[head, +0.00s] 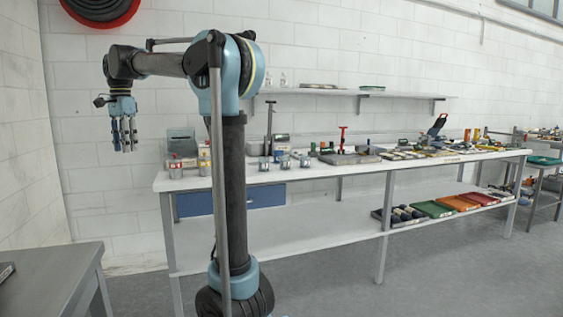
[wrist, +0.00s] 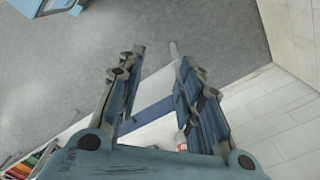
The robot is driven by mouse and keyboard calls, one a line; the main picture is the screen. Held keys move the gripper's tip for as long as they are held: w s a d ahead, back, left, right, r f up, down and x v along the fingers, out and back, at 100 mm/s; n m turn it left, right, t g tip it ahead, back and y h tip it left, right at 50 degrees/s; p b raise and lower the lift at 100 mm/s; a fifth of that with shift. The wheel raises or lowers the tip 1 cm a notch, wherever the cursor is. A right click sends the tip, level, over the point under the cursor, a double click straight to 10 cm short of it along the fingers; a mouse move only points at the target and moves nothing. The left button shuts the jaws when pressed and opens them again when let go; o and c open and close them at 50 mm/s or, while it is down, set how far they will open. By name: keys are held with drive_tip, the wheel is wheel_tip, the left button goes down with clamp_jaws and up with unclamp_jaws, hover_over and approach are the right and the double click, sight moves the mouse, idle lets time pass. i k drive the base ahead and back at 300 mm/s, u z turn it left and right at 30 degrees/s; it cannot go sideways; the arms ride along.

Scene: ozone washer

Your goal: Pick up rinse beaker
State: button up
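My gripper (head: 124,132) hangs from my raised arm at the left of the head view, in front of the white wall. It is well above and left of the long bench. In the wrist view its two fingers (wrist: 160,60) stand apart with nothing between them. Several small grey cup-like vessels (head: 284,162) stand on the near left part of the bench top.
The long white bench (head: 345,171) carries a clear-topped box (head: 181,141), a red-handled tool (head: 342,138) and many small items. A wall shelf (head: 355,93) hangs above. Coloured trays (head: 432,209) lie on the lower shelf. A grey table (head: 50,275) stands front left. Floor between is free.

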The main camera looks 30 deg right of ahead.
sight(277, 153)
drive_tip(key=z, duration=0.55)
drive_tip(key=i, duration=0.95)
drive_tip(key=z, duration=0.8)
drive_tip(key=i, duration=0.75)
drive_tip(key=z, duration=0.1)
